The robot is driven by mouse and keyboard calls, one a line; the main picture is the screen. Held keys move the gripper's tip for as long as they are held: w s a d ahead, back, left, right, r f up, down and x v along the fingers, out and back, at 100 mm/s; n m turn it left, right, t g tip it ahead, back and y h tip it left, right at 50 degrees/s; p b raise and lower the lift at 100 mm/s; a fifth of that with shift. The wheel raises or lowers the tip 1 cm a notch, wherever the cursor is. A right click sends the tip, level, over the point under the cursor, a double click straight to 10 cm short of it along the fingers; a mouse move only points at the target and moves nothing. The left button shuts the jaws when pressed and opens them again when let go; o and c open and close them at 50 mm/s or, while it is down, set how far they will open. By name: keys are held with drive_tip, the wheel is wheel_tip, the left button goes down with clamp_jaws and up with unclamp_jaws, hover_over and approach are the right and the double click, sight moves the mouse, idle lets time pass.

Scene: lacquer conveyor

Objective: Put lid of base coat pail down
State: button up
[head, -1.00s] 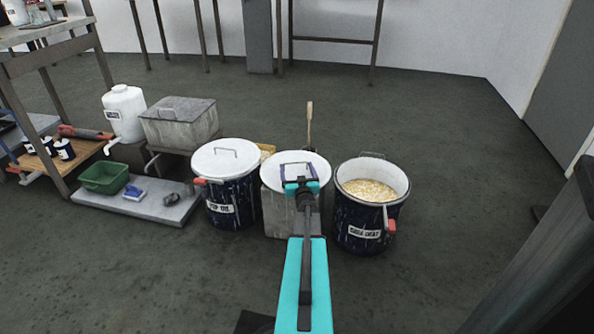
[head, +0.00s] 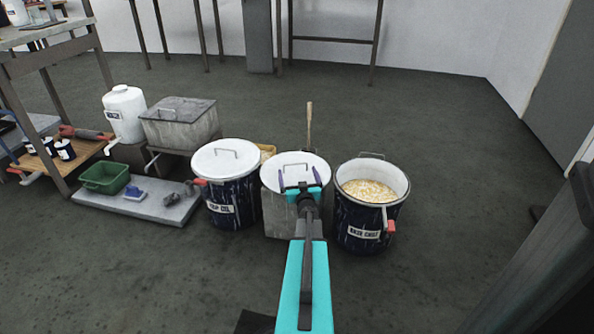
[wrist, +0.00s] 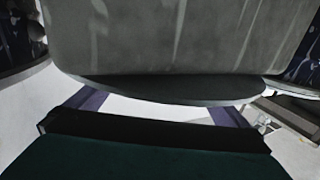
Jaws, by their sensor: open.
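The base coat pail (head: 354,220) is dark blue with a white inside and stands open at the right, holding a pale yellowish mass. A round white lid (head: 308,164) with a handle lies flat on a grey block-shaped stand (head: 277,216) just left of that pail. My gripper (head: 300,177) is over the near part of this lid, its purple fingers open and apart on either side of the handle, which it does not grip. In the wrist view, the lid's edge (wrist: 165,90) shows beyond the fingers against the grey stand. The near part of the lid is partly hidden by my gripper.
A second dark blue pail (head: 233,205), covered by a white lid (head: 226,157), stands close at the left. A wooden-handled tool (head: 309,125) stands behind the stand. A grey low platform (head: 170,209) with a green tub (head: 104,178) is farther left.

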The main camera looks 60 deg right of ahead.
drive_tip(key=shift+p+v, duration=1.1)
drive_tip(key=shift+v, duration=3.45)
